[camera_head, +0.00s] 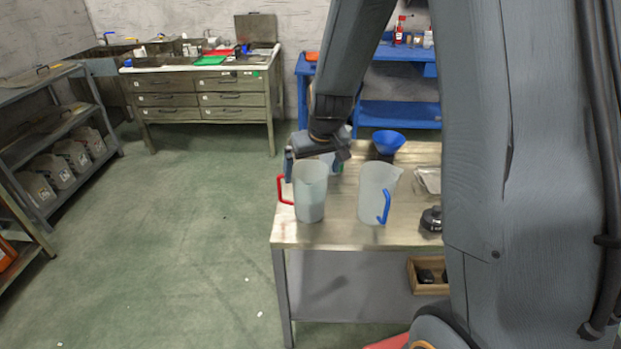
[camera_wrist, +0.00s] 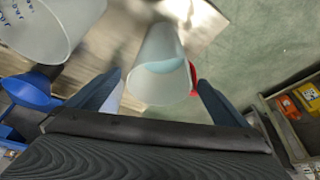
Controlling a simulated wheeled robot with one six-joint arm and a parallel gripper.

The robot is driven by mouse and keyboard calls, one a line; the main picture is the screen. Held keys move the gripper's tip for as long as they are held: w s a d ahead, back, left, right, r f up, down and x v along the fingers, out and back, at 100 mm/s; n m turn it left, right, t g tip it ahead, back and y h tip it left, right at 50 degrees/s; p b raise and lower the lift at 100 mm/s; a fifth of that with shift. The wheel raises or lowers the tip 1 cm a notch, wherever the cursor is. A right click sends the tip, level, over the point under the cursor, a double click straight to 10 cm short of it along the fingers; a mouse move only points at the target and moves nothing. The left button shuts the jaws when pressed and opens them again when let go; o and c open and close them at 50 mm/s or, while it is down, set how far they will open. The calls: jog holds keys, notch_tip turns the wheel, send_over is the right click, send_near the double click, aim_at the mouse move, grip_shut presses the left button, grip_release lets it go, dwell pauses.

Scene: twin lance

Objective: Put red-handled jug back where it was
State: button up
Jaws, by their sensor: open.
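The red-handled jug (camera_head: 311,192) stands upright on the worktable near its left front corner, with its red handle to the left. It is translucent. In the wrist view the jug (camera_wrist: 160,65) shows ahead, between the lines of the two fingers, with pale blue liquid inside and the red handle at right. My gripper (camera_head: 312,162) is open and empty, just behind the jug in the head view. In the wrist view my gripper (camera_wrist: 155,98) has a finger on either side; whether either touches the jug I cannot tell.
A blue-handled jug (camera_head: 375,192) stands to the right, also in the wrist view (camera_wrist: 45,30). A blue funnel (camera_head: 388,141) is behind it. Another pale vessel is partly hidden behind my gripper. A dark object (camera_head: 431,219) sits at right. The worktable's (camera_head: 350,236) front strip is bare.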

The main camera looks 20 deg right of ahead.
jog(key=s+r+g, duration=0.2)
jog(key=s+g, duration=0.1)
jog(key=s, duration=2)
jog(key=shift+r+m+g, duration=0.15)
jog(key=shift+m+g, duration=0.15)
jog(key=shift+m, duration=0.1)
jog(key=shift+w+a, duration=0.1)
